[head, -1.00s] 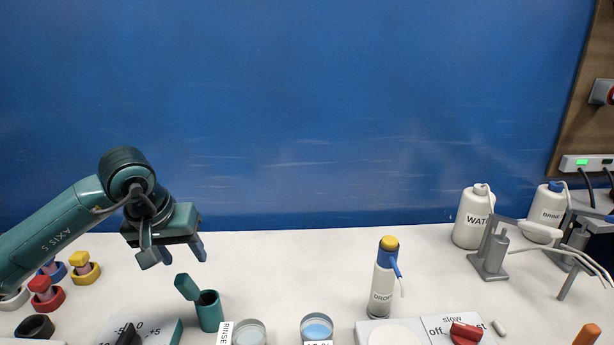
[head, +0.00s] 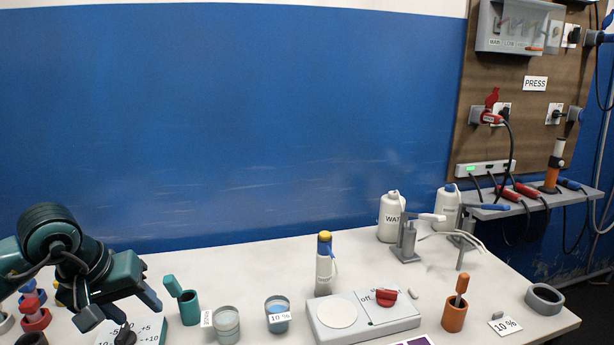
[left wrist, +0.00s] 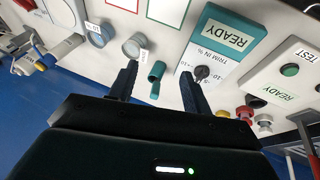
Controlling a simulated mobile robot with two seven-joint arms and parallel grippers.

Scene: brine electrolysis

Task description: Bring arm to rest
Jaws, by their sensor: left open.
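My left gripper (head: 118,308) is in the lower left of the head view, with its two dark fingers apart and nothing between them. It hangs above the white worktop, in front of part of the trim dial box (head: 155,335). The left wrist view also shows the spread, empty fingers (left wrist: 158,75). There, the small teal pot (left wrist: 155,78) appears between the fingers, and the trim box (left wrist: 215,52) lies behind the right-hand finger. My right gripper is not in view.
Red and other coloured knobs (head: 35,315) stand close to my left arm. A blue wall (head: 230,120) rises behind the worktop (head: 215,262).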

